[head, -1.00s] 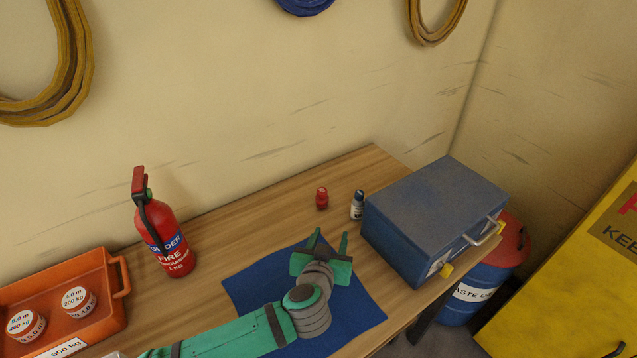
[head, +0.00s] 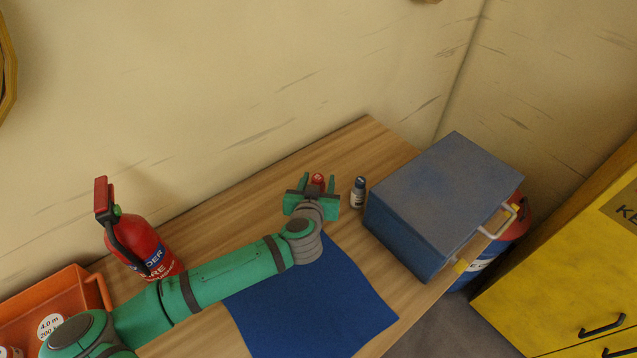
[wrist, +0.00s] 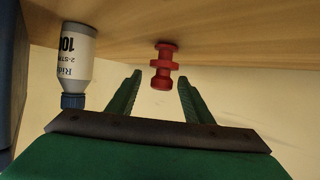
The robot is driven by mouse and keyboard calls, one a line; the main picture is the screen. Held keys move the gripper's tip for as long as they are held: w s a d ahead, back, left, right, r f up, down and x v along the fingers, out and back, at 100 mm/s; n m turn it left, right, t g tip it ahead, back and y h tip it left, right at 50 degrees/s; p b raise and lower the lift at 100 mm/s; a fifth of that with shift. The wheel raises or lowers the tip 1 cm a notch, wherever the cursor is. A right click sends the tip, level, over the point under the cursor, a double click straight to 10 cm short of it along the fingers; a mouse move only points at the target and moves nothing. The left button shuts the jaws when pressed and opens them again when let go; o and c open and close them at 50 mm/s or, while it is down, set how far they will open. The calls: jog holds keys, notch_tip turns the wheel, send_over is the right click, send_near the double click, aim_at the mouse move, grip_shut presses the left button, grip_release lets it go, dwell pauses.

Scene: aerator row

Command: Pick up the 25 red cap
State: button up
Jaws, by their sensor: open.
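The red cap (head: 318,180) stands on the wooden table toward its back edge. In the wrist view the red cap (wrist: 162,66) is a small flanged red piece, seen upside down, in line with the gap between the fingers. Any number on it is not readable. My green gripper (head: 319,182) is open and empty, with one finger to each side of the cap in the head view. In the wrist view my gripper (wrist: 160,82) shows clear space between each finger and the cap. I cannot tell whether the cap is fully between the fingertips.
A small white bottle with a blue cap (head: 358,192) stands close right of my gripper. A blue metal box (head: 440,200) is beyond it. A red fire extinguisher (head: 138,240) and an orange tray (head: 75,290) are left. A blue mat (head: 310,305) lies in front.

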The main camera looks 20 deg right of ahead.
aim_at(319, 175)
jog(key=shift+x, duration=2.65)
jog(key=shift+a+f, duration=0.15)
jog(key=c, duration=1.1)
